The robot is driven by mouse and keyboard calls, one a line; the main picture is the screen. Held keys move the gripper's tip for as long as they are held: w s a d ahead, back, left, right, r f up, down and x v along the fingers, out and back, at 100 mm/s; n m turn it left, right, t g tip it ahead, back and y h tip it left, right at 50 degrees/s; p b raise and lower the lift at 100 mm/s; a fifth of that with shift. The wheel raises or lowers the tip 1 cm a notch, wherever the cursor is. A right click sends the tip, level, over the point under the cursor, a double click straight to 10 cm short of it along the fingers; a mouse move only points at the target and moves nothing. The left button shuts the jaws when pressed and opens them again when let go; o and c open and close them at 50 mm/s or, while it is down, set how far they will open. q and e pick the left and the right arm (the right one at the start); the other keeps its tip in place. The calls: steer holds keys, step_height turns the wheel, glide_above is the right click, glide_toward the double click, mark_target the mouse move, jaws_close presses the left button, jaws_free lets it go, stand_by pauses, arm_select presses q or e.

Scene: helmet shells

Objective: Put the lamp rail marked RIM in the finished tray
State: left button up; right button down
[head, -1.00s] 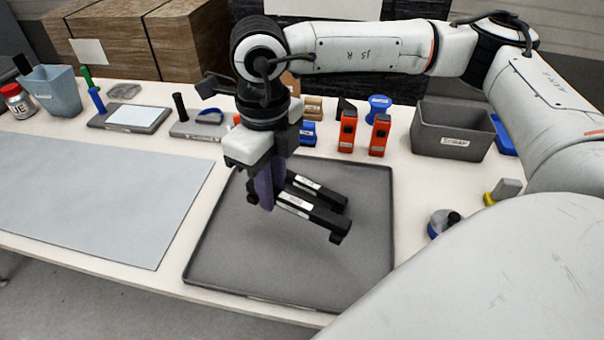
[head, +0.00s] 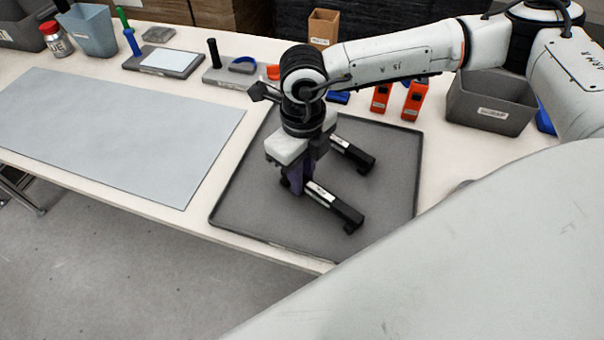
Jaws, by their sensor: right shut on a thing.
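My right gripper (head: 296,184) is shut on a black lamp rail (head: 335,206), the nearer of two. The rail sticks out to the right of the purple fingers, with a white label too small to read. It is low over the large dark grey tray (head: 247,203); I cannot tell whether it touches the tray floor. A second black lamp rail (head: 352,155) with a white label is behind it, within the tray's outline, partly hidden by my right gripper and wrist. I cannot read which rail says RIM. My left gripper is out of view.
A grey mat (head: 120,125) covers the table to the left. Two orange things (head: 414,101) stand behind the tray. A labelled grey bin (head: 491,105) is at the back right.

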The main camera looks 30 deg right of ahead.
steer(key=shift+f, duration=0.25)
steer(key=c, duration=1.7)
jaws_free()
steer(key=shift+r, duration=0.1)
steer(key=shift+o, duration=0.2)
step_height(320, 180, up, 12)
steer(key=b, duration=0.1)
steer(key=shift+r, duration=0.2)
